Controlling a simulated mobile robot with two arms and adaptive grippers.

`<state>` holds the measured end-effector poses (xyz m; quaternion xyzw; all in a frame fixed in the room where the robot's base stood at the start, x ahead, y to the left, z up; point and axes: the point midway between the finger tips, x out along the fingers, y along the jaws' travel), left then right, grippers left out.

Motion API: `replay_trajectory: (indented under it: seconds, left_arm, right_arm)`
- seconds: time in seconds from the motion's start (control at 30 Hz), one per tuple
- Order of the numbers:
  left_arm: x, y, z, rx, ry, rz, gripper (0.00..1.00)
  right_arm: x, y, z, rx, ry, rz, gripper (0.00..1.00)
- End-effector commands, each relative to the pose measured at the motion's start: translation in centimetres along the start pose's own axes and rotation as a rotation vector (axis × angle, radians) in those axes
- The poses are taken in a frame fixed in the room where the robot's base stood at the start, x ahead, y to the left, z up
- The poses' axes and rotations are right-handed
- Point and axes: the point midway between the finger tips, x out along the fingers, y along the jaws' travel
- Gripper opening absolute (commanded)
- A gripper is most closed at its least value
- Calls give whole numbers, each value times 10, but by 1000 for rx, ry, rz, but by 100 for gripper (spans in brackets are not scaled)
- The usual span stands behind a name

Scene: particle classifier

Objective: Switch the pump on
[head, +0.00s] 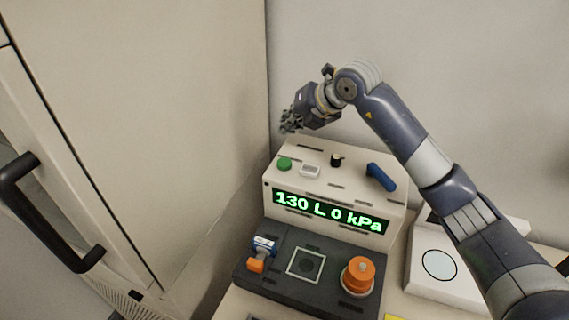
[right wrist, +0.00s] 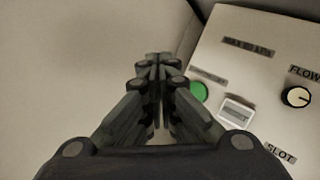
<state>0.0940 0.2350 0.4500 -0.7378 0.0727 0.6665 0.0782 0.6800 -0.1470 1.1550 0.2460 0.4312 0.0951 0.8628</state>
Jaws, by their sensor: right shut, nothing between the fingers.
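The particle classifier (head: 277,168) is a pale box with a sloped top and a dark lower deck. Its display (head: 330,212) reads "130 L 0 kPa" in green. A round green button (head: 284,163) sits at the top panel's left; it also shows in the right wrist view (right wrist: 198,91). Which control works the pump I cannot tell from the labels. My right gripper (head: 291,122) is above and behind the panel's left end, apart from the button. In the right wrist view my right gripper (right wrist: 157,62) is shut and empty, left of the button. My left gripper is not in view.
Right of the green button are a white rocker (head: 310,171), a black FLOW knob (head: 336,160) and a blue lever (head: 381,177). A cabinet door with a black handle (head: 40,215) stands left.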

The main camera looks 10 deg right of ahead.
Motion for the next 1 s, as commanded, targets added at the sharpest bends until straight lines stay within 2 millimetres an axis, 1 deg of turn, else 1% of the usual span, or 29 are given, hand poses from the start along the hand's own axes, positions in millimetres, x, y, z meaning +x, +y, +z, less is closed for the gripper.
replay_trajectory:
  seconds: [0.03,0.3,0.4,0.5,1.0]
  left_arm:
    - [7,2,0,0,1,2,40]
    - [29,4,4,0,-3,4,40]
    - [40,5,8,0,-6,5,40]
    - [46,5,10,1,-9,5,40]
    - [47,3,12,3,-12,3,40]
  right_arm:
    - [7,-5,-6,0,2,0,0]
    - [34,-24,-26,2,2,2,0]
    - [44,-31,-32,1,1,1,0]
    - [49,-36,-36,0,1,1,0]
    - [51,-37,-38,0,0,1,0]
